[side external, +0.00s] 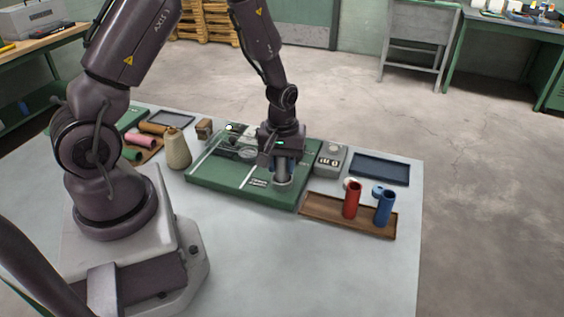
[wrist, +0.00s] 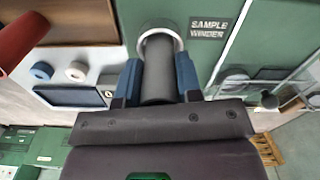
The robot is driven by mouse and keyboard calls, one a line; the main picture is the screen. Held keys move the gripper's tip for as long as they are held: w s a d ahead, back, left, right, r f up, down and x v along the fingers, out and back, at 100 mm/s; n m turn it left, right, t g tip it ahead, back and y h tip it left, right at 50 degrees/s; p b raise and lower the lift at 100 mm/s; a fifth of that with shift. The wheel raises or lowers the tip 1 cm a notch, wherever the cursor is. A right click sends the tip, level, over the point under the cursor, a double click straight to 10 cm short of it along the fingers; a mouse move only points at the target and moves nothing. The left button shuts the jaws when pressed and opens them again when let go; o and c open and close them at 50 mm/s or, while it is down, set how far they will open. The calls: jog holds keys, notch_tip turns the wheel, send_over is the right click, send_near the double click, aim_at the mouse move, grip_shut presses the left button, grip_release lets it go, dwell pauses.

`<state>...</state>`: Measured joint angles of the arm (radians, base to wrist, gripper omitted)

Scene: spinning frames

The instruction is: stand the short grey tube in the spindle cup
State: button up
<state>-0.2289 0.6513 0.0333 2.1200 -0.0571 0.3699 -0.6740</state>
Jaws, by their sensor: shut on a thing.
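The short grey tube (wrist: 158,70) is gripped between the blue pads of my gripper (wrist: 158,84) in the wrist view. In the side view my gripper (side external: 283,165) points down over the front right part of the green winder base, with the tube (side external: 282,179) upright below it. The spindle cup (wrist: 177,42) shows as a pale ring around the far end of the tube. The tube's lower end lines up with the cup's opening; I cannot tell how deep it sits. The cup's floor is hidden by the tube.
A wooden tray (side external: 318,212) holds an upright red tube (side external: 352,201) and blue tube (side external: 384,209) at right. A grey box (side external: 330,159) and dark blue tray (side external: 381,169) lie behind. A beige cone (side external: 176,150) stands left of the green base (side external: 215,172). The front table is clear.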

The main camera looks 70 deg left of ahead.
jog(key=o, duration=0.9)
jog(key=shift+f, duration=0.1)
notch_tip(320, 180, up, 12)
jog(key=shift+r, duration=0.1)
jog(key=shift+s+d+r+m+t, duration=0.95)
jog(key=shift+s+d+r+m, duration=0.5)
jog(key=shift+s+r+m, duration=0.9)
jog(key=shift+s+d+r+m+t, duration=0.9)
jog(key=shift+s+d+r+m, duration=0.8)
jog(key=shift+r, duration=1.3)
jog(key=shift+s+d+r+m+t, duration=1.05)
jog(key=shift+s+r+m, duration=0.5)
jog(key=shift+s+r, duration=1.05)
jog(key=shift+w+d, duration=0.1)
